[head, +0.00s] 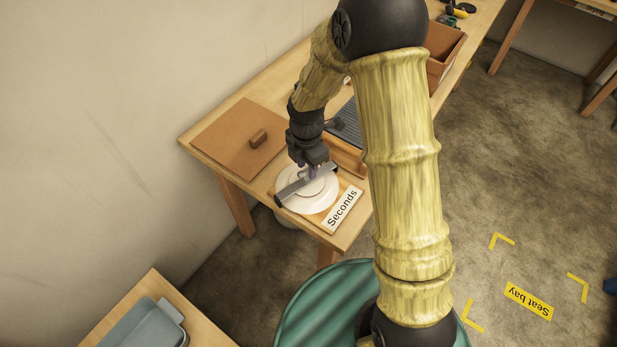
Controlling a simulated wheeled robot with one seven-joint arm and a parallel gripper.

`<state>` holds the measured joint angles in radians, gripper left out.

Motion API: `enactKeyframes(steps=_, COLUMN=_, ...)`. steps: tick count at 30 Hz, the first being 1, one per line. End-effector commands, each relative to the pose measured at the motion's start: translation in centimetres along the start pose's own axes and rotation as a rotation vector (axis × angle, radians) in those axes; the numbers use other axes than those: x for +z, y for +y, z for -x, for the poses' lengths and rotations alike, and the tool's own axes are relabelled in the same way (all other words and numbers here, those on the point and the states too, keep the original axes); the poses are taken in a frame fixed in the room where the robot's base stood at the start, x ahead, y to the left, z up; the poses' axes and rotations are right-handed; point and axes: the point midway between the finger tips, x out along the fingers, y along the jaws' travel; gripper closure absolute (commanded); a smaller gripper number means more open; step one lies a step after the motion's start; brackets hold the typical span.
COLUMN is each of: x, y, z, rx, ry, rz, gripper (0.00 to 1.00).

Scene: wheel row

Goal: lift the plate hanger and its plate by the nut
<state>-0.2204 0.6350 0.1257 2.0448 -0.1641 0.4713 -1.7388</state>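A white plate (317,203) lies at the near end of the wooden table, beside the "Seconds" label. The plate hanger (291,188) shows as a grey bar lying across the plate, its left end at the plate's edge. My gripper (313,171) points down over the middle of the hanger, at or very near it. A small purplish spot shows between the fingers; it may be the nut, but it is mostly hidden. The fingers are too small and dark to tell whether they are open or shut on it.
A "Seconds" label (342,208) lies right of the plate. Behind my gripper are a dark ribbed mat (348,124) and a brown bin (443,60). A blue-grey tray (145,325) stands on another table.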

Motion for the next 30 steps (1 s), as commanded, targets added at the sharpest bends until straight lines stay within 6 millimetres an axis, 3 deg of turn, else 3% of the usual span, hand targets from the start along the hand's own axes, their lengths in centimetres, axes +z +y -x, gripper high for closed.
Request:
enactKeyframes(steps=1, x=0.0, y=0.0, z=0.0, rx=0.0, ry=0.0, rz=0.0, gripper=0.67)
enactKeyframes(steps=6, x=0.0, y=0.0, z=0.0, rx=0.0, ry=0.0, rz=0.0, gripper=1.0)
enactKeyframes(steps=30, x=0.0, y=0.0, z=2.1, rx=0.001, ry=0.0, rz=0.0, gripper=1.0)
